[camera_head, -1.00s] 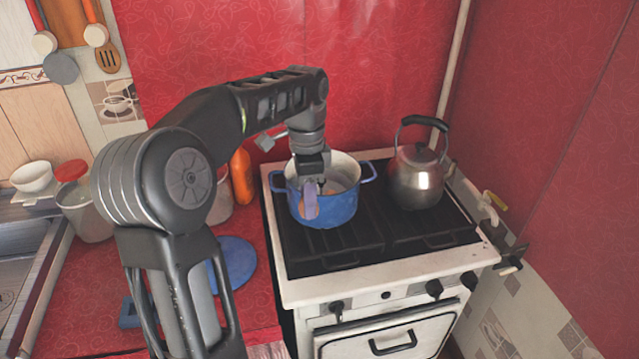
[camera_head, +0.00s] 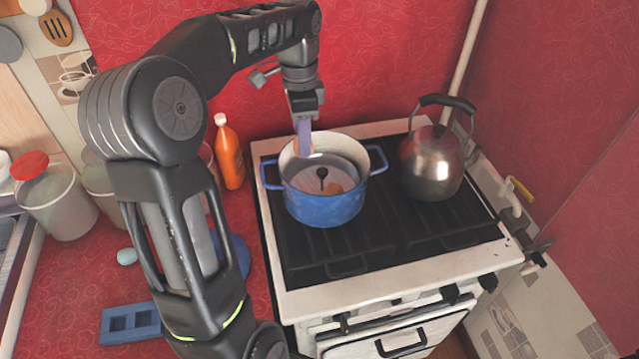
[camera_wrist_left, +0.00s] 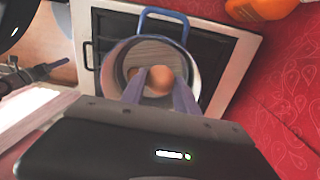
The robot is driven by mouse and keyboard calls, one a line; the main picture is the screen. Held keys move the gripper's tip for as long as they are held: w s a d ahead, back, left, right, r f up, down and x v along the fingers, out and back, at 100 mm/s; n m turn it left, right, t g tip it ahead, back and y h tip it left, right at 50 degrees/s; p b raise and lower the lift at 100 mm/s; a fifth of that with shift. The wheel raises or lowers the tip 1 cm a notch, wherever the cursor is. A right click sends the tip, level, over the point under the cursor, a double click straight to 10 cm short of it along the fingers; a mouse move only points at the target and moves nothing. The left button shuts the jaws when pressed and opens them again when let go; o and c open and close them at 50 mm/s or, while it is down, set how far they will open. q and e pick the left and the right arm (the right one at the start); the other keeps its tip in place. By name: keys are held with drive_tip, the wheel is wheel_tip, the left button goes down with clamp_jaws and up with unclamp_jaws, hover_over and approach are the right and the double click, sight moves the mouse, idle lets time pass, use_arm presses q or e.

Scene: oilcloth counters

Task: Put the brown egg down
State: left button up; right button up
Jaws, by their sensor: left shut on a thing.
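My left gripper (camera_head: 304,147) is shut on a brown egg (camera_wrist_left: 160,80), which shows between the fingertips in the wrist view. In the head view the fingers point down over the back left of the blue pot (camera_head: 325,210) and mostly hide the held egg. The pot stands on the stove; its rim also shows in the wrist view (camera_wrist_left: 116,64). A brownish round thing (camera_head: 334,187) shows inside the pot, near a dark knob-like thing that I cannot identify. My right gripper is out of view.
A steel kettle (camera_head: 433,165) stands right of the pot on the stove (camera_head: 400,262). An orange bottle (camera_head: 229,155) stands left of the stove. A pale blue egg-shaped thing (camera_head: 127,256) and a blue holder with square openings (camera_head: 130,323) lie on the red counter.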

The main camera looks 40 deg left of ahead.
use_arm(q)
wheel_tip(320, 180, down, 6)
drive_tip(key=shift+f+p, duration=0.1)
drive_tip(key=shift+p, duration=0.35)
wheel_tip(320, 180, down, 3)
drive_tip(key=shift+f+p, duration=0.1)
drive_tip(key=shift+p, duration=0.25)
drive_tip(key=shift+f, duration=0.25)
drive_tip(key=shift+f, duration=0.15)
drive_tip(key=o, duration=0.8)
